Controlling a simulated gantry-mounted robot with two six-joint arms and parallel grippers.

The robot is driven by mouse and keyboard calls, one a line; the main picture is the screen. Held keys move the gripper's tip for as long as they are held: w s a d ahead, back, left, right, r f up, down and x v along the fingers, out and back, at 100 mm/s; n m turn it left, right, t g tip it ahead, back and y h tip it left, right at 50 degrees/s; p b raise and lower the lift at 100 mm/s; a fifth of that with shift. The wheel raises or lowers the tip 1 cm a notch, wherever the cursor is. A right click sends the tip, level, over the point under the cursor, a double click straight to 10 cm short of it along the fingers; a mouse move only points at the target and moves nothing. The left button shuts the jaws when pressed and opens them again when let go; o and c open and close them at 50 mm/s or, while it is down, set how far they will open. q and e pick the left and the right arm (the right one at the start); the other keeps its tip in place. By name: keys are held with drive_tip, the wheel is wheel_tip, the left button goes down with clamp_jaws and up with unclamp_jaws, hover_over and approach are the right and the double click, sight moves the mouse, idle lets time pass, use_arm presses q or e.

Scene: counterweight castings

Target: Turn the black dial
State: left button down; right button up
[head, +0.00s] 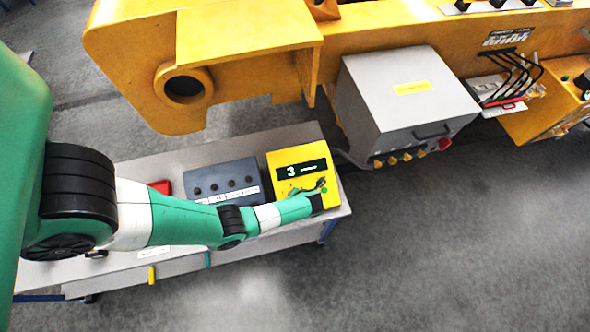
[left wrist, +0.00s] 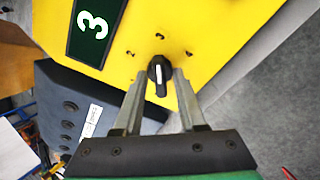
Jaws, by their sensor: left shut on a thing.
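The black dial (left wrist: 159,72) sits on the front of a yellow box (left wrist: 195,22), with small dark marks around it and a white line on its face. My left gripper (left wrist: 161,80) has one finger on each side of the dial and is shut on it. In the head view the yellow box (head: 297,158) stands at the right end of the workbench, and its dark display reads 3. My left arm reaches across the bench to the box, and my left gripper (head: 322,188) hides the dial there. My right gripper is in neither view.
A dark blue-grey box (head: 222,181) with several knobs stands left of the yellow box on the grey workbench (head: 190,150). A red object (head: 160,187) lies further left. A large yellow machine (head: 240,40) with a grey cabinet (head: 395,95) is behind. Open floor lies at the right.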

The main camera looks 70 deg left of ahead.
use_arm(q)
drive_tip(key=shift+r+m, duration=0.1)
drive_tip(key=shift+m, duration=0.4)
drive_tip(key=c, duration=0.8)
unclamp_jaws()
drive_tip(key=shift+c, duration=0.2)
drive_tip(key=shift+w+d+r+p, duration=0.1)
drive_tip(key=shift+d+r+p, duration=0.05)
drive_tip(key=shift+r+p, duration=0.3)
drive_tip(key=s+p+v, duration=0.1)
drive_tip(key=p+v, duration=0.1)
drive_tip(key=v, duration=0.8)
drive_tip(key=shift+w+d+r+p, duration=0.2)
drive_tip(key=shift+w+p, duration=0.2)
drive_tip(key=shift+w, duration=0.15)
